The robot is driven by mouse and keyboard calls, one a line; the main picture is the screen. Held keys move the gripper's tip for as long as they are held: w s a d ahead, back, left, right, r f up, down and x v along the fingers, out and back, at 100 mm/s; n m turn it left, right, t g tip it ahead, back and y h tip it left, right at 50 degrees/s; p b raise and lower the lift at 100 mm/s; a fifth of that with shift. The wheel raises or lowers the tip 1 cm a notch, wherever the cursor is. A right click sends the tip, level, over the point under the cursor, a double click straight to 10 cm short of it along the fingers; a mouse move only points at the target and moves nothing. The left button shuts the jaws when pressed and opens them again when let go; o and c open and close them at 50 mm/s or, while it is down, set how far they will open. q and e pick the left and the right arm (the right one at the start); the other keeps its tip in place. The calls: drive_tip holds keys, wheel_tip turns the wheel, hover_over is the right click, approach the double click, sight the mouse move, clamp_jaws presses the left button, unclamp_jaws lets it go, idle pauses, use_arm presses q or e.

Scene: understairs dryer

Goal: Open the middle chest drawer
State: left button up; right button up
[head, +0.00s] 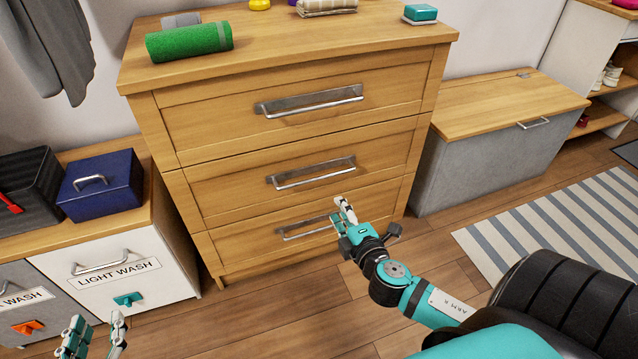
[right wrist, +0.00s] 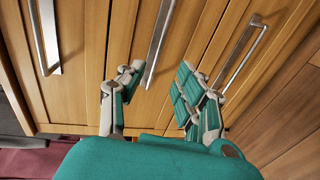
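The wooden chest (head: 290,125) has three drawers, all closed. The middle drawer (head: 225,190) has a silver bar handle (head: 312,173); in the right wrist view this handle (right wrist: 158,40) runs up from between the fingers. My right gripper (head: 345,214) is open and empty, in front of the chest and below the right end of the middle handle, overlapping the bottom drawer in the head view. In the right wrist view its fingers (right wrist: 158,85) are spread, and the handle's near end is close to the left fingertip. My left gripper (head: 92,335) is open and empty at the bottom left.
The top handle (head: 308,100) and bottom handle (head: 305,229) flank the middle one. A rolled green towel (head: 189,41) lies on the chest top. A light wash hamper (head: 120,275) and blue box (head: 100,185) stand left; a grey bench (head: 490,140) stands right. Floor in front is clear.

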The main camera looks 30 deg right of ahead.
drive_tip(key=b, duration=0.1)
approach(319, 177)
drive_tip(key=w, duration=0.2)
use_arm(q)
wheel_tip(319, 177, up, 13)
drive_tip(key=s+d+t+h+b, duration=0.1)
drive_tip(key=t+h+b, duration=0.1)
drive_tip(key=t, duration=0.6)
drive_tip(key=shift+s+d+t+h, duration=0.15)
drive_tip(key=shift+d+t+h, duration=0.15)
drive_tip(key=shift+h, duration=0.2)
use_arm(e)
drive_tip(key=shift+f+x, duration=0.25)
drive_tip(key=shift+x, duration=1.8)
drive_tip(key=shift+f+x, duration=0.2)
drive_tip(key=shift+x, duration=1.9)
drive_tip(key=shift+s+d, duration=0.15)
drive_tip(key=shift+d, duration=0.05)
clamp_jaws()
